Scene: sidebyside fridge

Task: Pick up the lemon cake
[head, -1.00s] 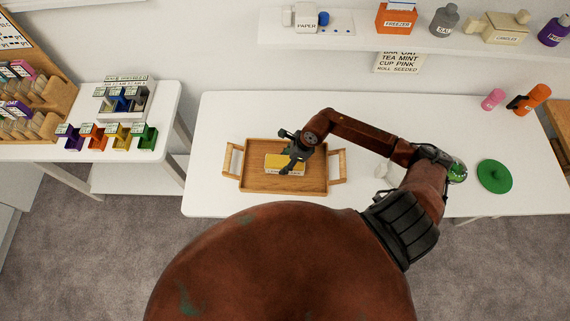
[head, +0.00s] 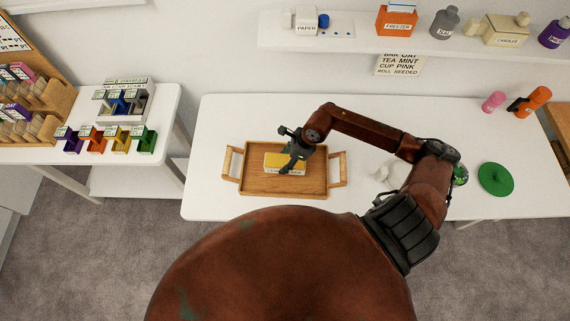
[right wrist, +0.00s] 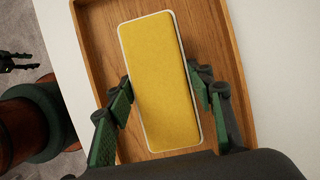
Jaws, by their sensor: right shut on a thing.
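The lemon cake (head: 272,160) is a yellow-topped block with a white, lettered side, over the wooden tray (head: 262,184) in the head view. In the right wrist view the cake (right wrist: 158,80) is a long yellow slab with a pale rim. My right gripper (head: 287,164) is shut on the cake, with one finger on each long side (right wrist: 162,97). I cannot tell whether the cake touches the tray floor. The arm covers part of the cake in the head view. In the right wrist view a dark gripper, likely my left (right wrist: 18,62), shows at the left edge.
The tray has a handle at each end and stands on the white table (head: 240,112). A green lid (head: 495,179), a pink item (head: 493,101) and an orange item (head: 536,97) are at the right. A shelf (head: 370,35) runs above the table's back.

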